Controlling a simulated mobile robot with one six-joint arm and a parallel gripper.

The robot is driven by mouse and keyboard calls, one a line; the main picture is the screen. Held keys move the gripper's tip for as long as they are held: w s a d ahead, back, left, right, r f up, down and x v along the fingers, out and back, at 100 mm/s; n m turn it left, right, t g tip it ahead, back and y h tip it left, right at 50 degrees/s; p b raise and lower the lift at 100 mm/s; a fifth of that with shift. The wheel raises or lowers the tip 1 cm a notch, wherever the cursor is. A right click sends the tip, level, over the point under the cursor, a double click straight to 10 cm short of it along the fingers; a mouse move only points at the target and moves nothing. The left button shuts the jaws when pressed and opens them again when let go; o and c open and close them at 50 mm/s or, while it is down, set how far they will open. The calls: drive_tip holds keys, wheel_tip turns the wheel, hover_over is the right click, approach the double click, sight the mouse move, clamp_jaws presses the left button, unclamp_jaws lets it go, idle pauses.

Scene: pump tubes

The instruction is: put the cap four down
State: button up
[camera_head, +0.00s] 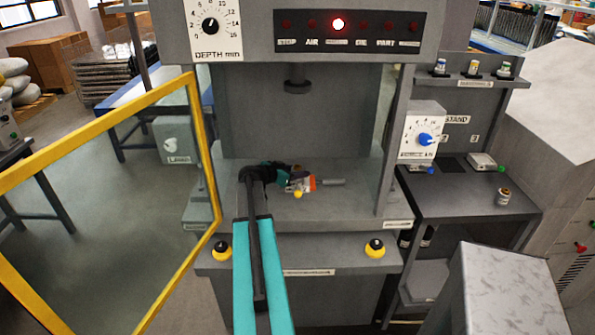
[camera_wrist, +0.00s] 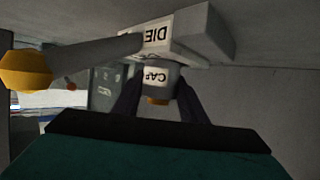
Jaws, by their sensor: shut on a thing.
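A small grey cylindrical cap (camera_wrist: 155,78) with a white label starting "CAP" and an orange-brown end sits between my dark fingers in the wrist view. The number on its label is not legible. My gripper (camera_wrist: 156,92) is shut on it. In the head view my gripper (camera_head: 284,177) is inside the press bay, low over the bed and just left of the die. The gripper mostly hides the cap there. The grey die block (camera_wrist: 205,32) with a "DIE" label is close beside the cap in the wrist view; I cannot tell whether they touch.
A lever with a yellow knob (camera_wrist: 25,70) juts out beside the die. The press ram (camera_head: 297,82) hangs above. A yellow-framed door (camera_head: 205,150) stands open at left.

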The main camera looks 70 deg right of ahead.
drive_tip(key=shift+f, duration=0.3)
drive_tip(key=shift+f, duration=0.15)
drive_tip(key=o, duration=1.2)
drive_tip(key=shift+r, duration=0.2)
drive_tip(key=b+v, duration=0.2)
drive_tip(key=v, duration=0.4)
drive_tip(key=shift+a+b, duration=0.15)
drive_tip(key=shift+b, duration=0.2)
drive_tip(key=shift+w+a+r, duration=0.25)
drive_tip(key=shift+a, duration=0.25)
drive_tip(key=shift+r, duration=0.1)
